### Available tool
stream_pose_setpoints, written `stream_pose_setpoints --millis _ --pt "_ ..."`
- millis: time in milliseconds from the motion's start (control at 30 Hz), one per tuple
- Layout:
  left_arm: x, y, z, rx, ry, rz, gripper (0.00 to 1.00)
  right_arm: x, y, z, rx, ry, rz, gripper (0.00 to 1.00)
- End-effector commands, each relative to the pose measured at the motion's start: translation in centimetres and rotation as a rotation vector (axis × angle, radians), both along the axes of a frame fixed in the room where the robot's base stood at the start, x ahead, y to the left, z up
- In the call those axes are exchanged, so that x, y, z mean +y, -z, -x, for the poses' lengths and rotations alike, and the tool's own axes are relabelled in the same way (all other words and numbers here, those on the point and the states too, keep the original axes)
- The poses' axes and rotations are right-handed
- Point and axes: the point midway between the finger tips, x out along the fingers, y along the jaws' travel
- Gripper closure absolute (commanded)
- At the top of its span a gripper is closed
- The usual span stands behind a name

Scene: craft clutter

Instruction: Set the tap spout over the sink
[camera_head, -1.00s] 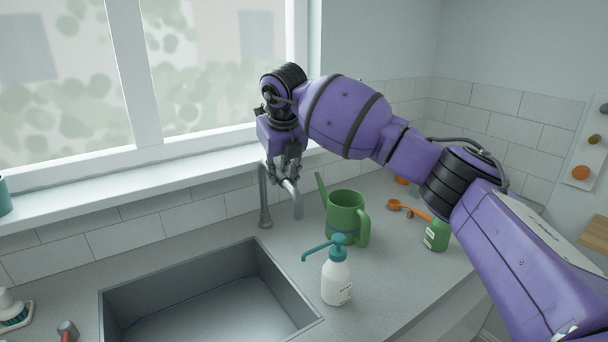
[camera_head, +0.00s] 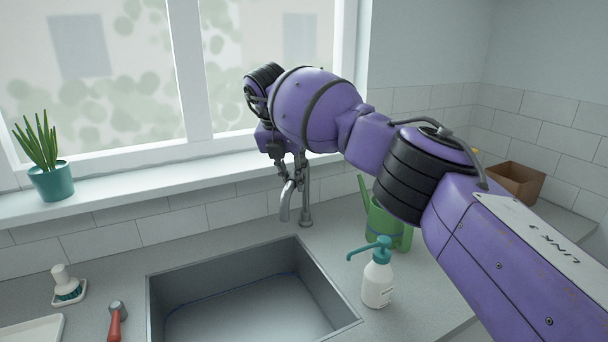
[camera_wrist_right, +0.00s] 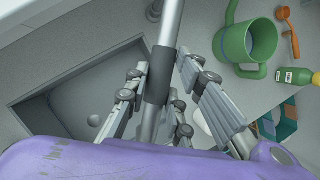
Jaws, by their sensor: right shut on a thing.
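The grey metal tap has an upright post (camera_head: 306,200) behind the back right corner of the sink (camera_head: 334,285). Its bent spout (camera_head: 286,203) hangs to the left of the post, its end showing just above the sink's back rim in the head view. My right gripper (camera_head: 288,160) is shut on the spout near its top. In the right wrist view its fingers (camera_wrist_right: 160,95) lie either side of the spout's dark sleeve (camera_wrist_right: 158,78). The sink (camera_wrist_right: 90,85) shows below and left there. I cannot tell whether the spout's end is above the basin. My left gripper is out of view.
A white pump bottle (camera_head: 377,283) stands right of the sink, with a green watering can (camera_head: 404,236) behind it, partly hidden by my right arm. A scrub brush (camera_head: 67,285) and a red-handled tool (camera_head: 115,322) lie left. A potted plant (camera_head: 51,181) stands on the sill.

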Motion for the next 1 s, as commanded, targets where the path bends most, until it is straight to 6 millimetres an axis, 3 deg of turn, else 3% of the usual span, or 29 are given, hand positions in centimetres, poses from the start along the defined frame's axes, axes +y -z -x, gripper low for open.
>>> stream_pose_setpoints --millis 600,633,767,1000 --pt "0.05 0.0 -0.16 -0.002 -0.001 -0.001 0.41 0.63 -0.14 -0.26 -0.004 0.038 -0.002 1.0" --pt "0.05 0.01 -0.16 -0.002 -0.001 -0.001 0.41 0.63 -0.14 -0.26 -0.004 0.038 -0.002 0.77" --pt "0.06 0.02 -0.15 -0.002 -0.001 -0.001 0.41 0.61 -0.12 -0.25 -0.003 0.038 -0.001 0.6" --pt "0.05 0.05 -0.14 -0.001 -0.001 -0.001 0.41 0.6 -0.04 -0.23 -0.002 0.038 -0.001 0.59"
